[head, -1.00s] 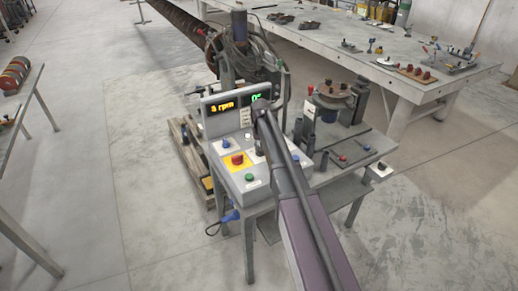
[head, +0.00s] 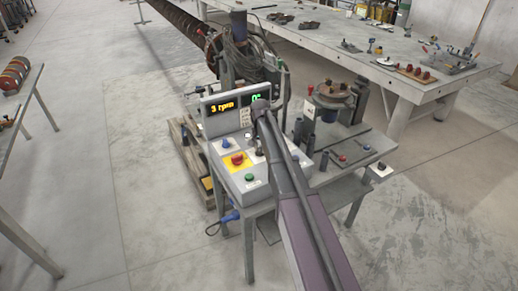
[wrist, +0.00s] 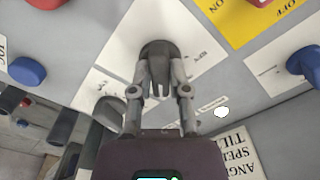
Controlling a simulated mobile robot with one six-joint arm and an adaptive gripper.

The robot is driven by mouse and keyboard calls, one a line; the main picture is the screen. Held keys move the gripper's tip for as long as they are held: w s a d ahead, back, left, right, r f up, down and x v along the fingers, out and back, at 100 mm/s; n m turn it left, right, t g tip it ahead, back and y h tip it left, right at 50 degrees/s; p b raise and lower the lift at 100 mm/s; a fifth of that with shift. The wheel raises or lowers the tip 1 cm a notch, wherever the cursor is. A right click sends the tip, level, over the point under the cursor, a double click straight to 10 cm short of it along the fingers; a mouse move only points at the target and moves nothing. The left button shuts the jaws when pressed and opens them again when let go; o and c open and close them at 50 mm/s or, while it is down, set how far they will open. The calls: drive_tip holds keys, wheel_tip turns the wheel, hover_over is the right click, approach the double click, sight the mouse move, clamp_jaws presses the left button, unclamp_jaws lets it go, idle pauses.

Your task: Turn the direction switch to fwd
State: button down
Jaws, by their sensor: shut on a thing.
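The direction switch (wrist: 159,50) is a dark grey knob on a white label plate in the upper middle of the wrist view. Lettering beside it on the right is upside down and hard to read, perhaps "REV". My gripper (wrist: 158,75) has one finger on each side of the knob and is shut on it. In the head view, my gripper (head: 257,147) is over the grey control console (head: 228,185), and my arm hides the switch there. Which mark the knob points to cannot be told.
A red button (head: 237,159) on a yellow plate and a green button (head: 249,177) are left of my arm. Blue knobs (wrist: 303,64) and (wrist: 27,71) flank the switch in the wrist view. The display panel (head: 222,106) stands behind.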

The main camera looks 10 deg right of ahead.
drive_tip(key=shift+s, duration=0.1)
drive_tip(key=c, duration=0.6)
unclamp_jaws()
drive_tip(key=shift+r, duration=0.15)
